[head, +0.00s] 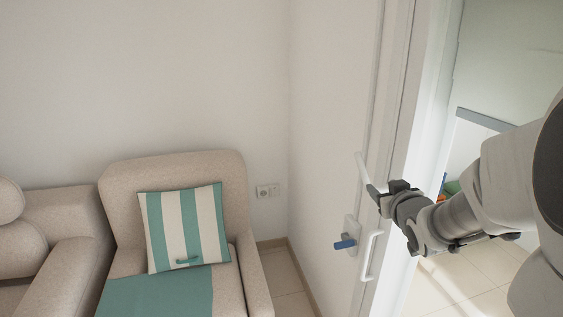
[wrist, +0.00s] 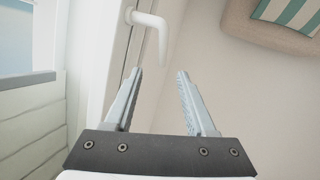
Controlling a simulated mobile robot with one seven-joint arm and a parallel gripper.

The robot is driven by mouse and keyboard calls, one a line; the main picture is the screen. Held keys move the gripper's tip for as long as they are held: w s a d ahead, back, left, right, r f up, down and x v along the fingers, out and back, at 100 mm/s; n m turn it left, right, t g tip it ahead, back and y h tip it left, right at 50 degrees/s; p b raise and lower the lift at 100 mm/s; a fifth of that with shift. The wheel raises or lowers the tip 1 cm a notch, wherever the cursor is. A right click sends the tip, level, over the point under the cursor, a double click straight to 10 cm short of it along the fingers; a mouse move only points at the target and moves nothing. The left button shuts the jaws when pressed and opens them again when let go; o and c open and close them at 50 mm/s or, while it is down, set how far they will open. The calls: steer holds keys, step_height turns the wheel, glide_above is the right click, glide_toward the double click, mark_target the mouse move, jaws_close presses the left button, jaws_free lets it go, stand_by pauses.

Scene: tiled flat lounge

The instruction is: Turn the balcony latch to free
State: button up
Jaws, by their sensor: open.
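The likely balcony latch is a blue turn-piece (head: 345,244) on a white plate (head: 351,232), low on the wall side of the white door frame. It points left in the head view and does not show in the wrist view. That lever appears to be the white handle in the wrist view (wrist: 162,38), ahead of my fingers. My gripper (head: 366,177) is open and empty, above the plate and lever. In the wrist view its fingers (wrist: 156,75) are apart, with nothing between them.
The white door frame (head: 405,120) stands beside my arm, with a bright tiled area beyond it. A beige armchair (head: 228,170) with a striped cushion (head: 200,228) is at left. A wall socket (head: 267,190) is near the corner. Tiled floor (head: 284,285) shows between armchair and wall.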

steer(key=w+f+n+t+y+p, duration=0.1)
steer(key=w+f+t+y+p, duration=0.1)
steer(key=w, duration=1.8)
steer(key=shift+d+f+t+y+p, duration=0.3)
steer(key=shift+f+t+p, duration=0.1)
steer(key=shift+f+p, duration=0.15)
jaws_close()
stand_by(0.7)
